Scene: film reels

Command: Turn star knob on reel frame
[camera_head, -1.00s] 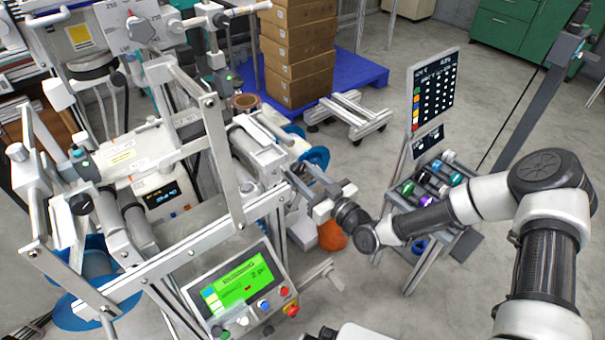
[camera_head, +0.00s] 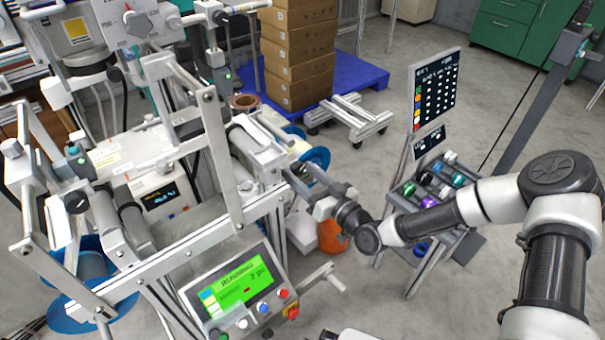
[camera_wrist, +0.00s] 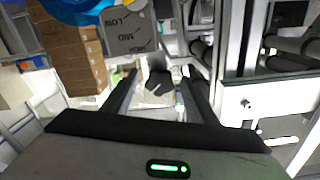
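A grey star-shaped knob (camera_head: 138,23) sits on a light panel (camera_head: 112,32) at the top left of the reel frame (camera_head: 205,150). My gripper (camera_head: 297,180) is at the frame's right side, well apart from that knob in the head view. In the wrist view, my gripper's fingers (camera_wrist: 160,92) are spread, with a gap between them. A dark knob-like shape (camera_wrist: 158,82) shows between the fingertips; I cannot tell whether it is the star knob or touched.
A blue reel (camera_head: 317,157) is close behind my gripper. A green-lit control screen (camera_head: 238,285) is on the frame's front. A rack of small spools (camera_head: 432,188) stands right, beside my arm. Stacked cartons (camera_head: 298,55) sit on a blue pallet (camera_head: 360,72).

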